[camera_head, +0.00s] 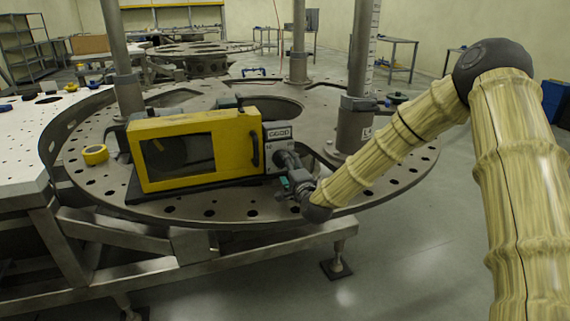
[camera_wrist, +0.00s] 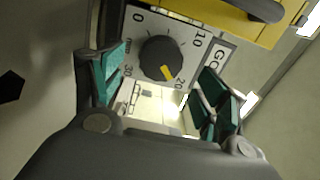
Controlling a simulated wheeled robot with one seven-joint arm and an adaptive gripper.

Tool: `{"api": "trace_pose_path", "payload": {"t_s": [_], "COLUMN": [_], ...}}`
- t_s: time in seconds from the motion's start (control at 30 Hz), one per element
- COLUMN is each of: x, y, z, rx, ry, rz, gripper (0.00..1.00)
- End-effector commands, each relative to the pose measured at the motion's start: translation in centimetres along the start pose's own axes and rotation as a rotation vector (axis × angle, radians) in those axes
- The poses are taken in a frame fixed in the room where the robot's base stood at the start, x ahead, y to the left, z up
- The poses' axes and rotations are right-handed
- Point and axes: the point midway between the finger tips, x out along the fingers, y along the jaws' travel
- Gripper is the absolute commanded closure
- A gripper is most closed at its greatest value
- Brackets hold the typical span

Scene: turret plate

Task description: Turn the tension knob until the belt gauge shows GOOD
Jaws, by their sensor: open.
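The tension knob (camera_wrist: 158,58) is a dark grey dial with a yellow pointer on a light plate marked 0, 10, 20, 30 and mm. Its pointer is toward the lower right, close to the 20. The belt gauge (camera_wrist: 217,58) beside it shows the letters "GO"; a finger of mine hides the rest. In the head view the gauge (camera_head: 278,133) is too small to read surely. My gripper (camera_wrist: 158,76) is open, its teal-padded fingers on either side of the knob with gaps visible. In the head view my gripper (camera_head: 289,180) hides most of the knob.
The yellow machine (camera_head: 225,148) with a dark window and handle stands left of the gauge on the round perforated turret plate (camera_head: 230,205). Steel posts (camera_head: 352,125) rise behind. A yellow tape roll (camera_head: 95,154) lies at the left. Open floor lies in front at right.

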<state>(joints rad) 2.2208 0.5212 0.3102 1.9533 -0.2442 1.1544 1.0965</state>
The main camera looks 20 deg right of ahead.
Motion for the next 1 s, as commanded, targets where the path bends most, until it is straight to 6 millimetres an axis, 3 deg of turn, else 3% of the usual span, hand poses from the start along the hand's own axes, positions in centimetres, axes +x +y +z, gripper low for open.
{"api": "trace_pose_path", "payload": {"t_s": [0.2, 0.4, 1.0], "x": [-4.0, -6.4, -7.3], "y": [0.0, 0.0, 0.0], "z": [-0.1, -0.1, -0.1], "rx": [0.002, 0.001, 0.000], "ry": [0.001, 0.001, 0.001], "rz": [0.001, 0.000, 0.000], "gripper": [0.26, 0.26, 0.26]}}
